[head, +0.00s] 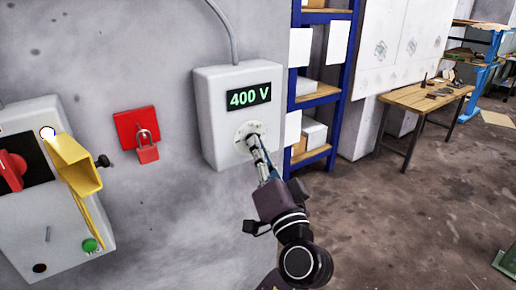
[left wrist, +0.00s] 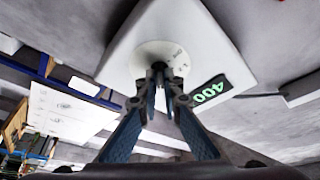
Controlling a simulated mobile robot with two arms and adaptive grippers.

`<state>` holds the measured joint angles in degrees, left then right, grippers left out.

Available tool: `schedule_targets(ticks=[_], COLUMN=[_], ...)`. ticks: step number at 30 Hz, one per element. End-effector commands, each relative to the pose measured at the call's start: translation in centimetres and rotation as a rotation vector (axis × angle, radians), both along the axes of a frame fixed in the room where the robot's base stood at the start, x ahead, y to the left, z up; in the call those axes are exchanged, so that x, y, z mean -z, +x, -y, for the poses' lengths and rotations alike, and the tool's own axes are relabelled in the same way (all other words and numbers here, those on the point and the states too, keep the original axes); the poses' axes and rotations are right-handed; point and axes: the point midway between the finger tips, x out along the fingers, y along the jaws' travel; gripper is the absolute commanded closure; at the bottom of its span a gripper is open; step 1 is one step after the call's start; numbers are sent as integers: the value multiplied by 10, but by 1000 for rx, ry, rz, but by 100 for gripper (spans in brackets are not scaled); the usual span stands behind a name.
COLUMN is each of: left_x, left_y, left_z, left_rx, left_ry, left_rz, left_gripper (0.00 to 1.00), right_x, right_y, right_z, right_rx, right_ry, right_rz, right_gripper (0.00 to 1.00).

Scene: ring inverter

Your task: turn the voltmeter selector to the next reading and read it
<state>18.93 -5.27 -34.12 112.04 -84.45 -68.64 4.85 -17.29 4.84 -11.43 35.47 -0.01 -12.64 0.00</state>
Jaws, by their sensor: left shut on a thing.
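The voltmeter (head: 210,110) is a light grey box on the wall, in the middle of the head view. Its display (head: 248,98) reads 400 V in green digits. Below the display is a round pale selector dial (head: 242,131). My left gripper (head: 254,143) reaches up to the dial from below right. In the left wrist view its fingers (left wrist: 159,82) are closed on the small dark selector knob (left wrist: 158,66) at the dial's centre. The fingers hide most of the knob, and I cannot tell its pointer position. My right gripper is in neither view.
A grey panel (head: 45,245) with a red switch (head: 10,170), a yellow part (head: 76,165) and a green button (head: 90,245) is at left. A red padlock (head: 147,154) hangs beside the voltmeter. Blue shelving (head: 349,60) and a wooden table (head: 425,98) stand at right. Open floor lies between.

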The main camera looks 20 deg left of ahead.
Motion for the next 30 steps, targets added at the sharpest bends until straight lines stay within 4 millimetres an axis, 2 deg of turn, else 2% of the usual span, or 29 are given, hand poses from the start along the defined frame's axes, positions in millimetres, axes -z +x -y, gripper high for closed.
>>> schedule_targets(ticks=[5,11,30], left_x=[-2,-6,-13], left_y=[0,-1,-2], left_z=[-1,-1,-2], left_rx=[0,0,0], left_ry=[11,64,377], left_rz=[-16,-84,-486], left_gripper=[100,100,100], right_x=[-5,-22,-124], right_y=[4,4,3], right_z=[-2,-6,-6], right_rx=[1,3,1], right_ry=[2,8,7], right_rz=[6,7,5], right_gripper=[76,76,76])
